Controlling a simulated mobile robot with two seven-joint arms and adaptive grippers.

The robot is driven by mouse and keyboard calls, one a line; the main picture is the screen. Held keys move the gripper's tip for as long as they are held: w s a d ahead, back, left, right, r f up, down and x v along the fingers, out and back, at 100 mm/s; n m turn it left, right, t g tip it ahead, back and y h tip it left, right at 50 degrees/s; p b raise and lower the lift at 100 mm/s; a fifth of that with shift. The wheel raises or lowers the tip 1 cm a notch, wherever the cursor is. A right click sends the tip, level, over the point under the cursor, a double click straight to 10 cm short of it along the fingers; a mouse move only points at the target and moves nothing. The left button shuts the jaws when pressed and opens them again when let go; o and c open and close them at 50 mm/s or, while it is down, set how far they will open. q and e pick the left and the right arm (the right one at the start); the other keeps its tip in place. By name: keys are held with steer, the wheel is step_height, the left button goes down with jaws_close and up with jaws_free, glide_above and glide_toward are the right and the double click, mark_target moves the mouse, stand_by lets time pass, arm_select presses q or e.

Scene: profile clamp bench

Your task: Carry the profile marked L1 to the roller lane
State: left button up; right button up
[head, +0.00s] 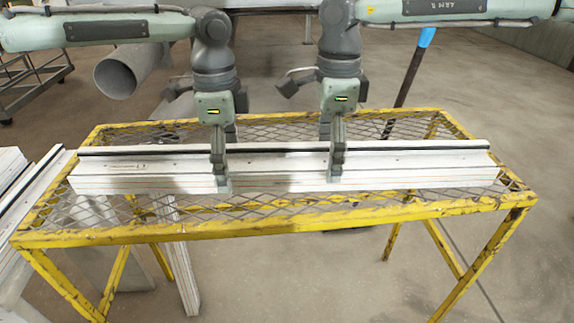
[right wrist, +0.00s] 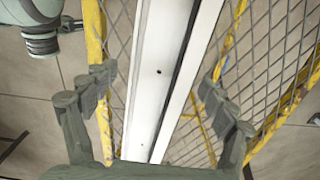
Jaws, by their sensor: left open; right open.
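A long white profile with a dark groove (head: 420,172) lies lengthwise on a yellow-framed mesh bench (head: 370,216) in the head view. Small print shows near its left end, but I cannot read it as L1. My left gripper (head: 220,172) is open at the profile, left of its middle. My right gripper (head: 336,162) is open at the profile, right of its middle. In the right wrist view the profile (right wrist: 160,85) runs between the right gripper's spread fingers (right wrist: 156,84), with gaps on both sides. I cannot make out a roller lane.
More white profiles (head: 22,225) are at the left edge, close to the bench. A white bar (head: 184,272) shows below the bench. A large grey pipe (head: 122,75) and a wheeled rack (head: 35,72) are behind at left. The floor at right (head: 525,120) is clear.

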arm_select(q)
steer(key=shift+c, duration=0.3)
arm_select(e)
steer(key=shift+c, duration=0.3)
arm_select(q)
jaws_close()
arm_select(e)
jaws_close()
arm_select(q)
steer(key=shift+r, duration=0.1)
arm_select(e)
steer(key=shift+r, duration=0.1)
